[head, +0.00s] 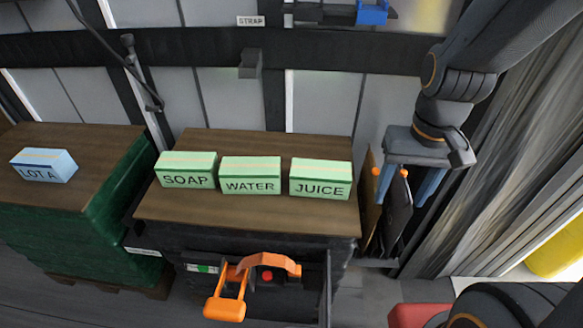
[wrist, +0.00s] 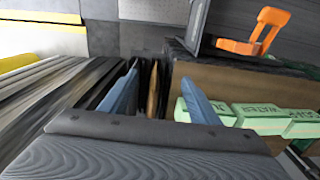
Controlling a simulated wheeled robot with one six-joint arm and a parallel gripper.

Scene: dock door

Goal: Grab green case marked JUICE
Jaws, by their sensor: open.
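The green case marked JUICE (head: 320,180) stands at the right end of a row of three green cases on a brown tabletop (head: 260,215). The case marked WATER (head: 250,176) is in the middle, and the case marked SOAP (head: 186,170) is at the left. My gripper (head: 408,190) is open and empty, to the right of the JUICE case, beyond the table's right edge. In the wrist view my gripper's blue fingers (wrist: 158,95) are spread apart. The nearest green case (wrist: 200,108) there is partly hidden behind the right finger.
A blue case marked LOT A (head: 44,166) sits on a separate stack at the left. Brown and black panels (head: 386,215) stand upright below my gripper, beside the table. An orange handle (head: 228,300) juts out at the table's front. The tabletop before the cases is clear.

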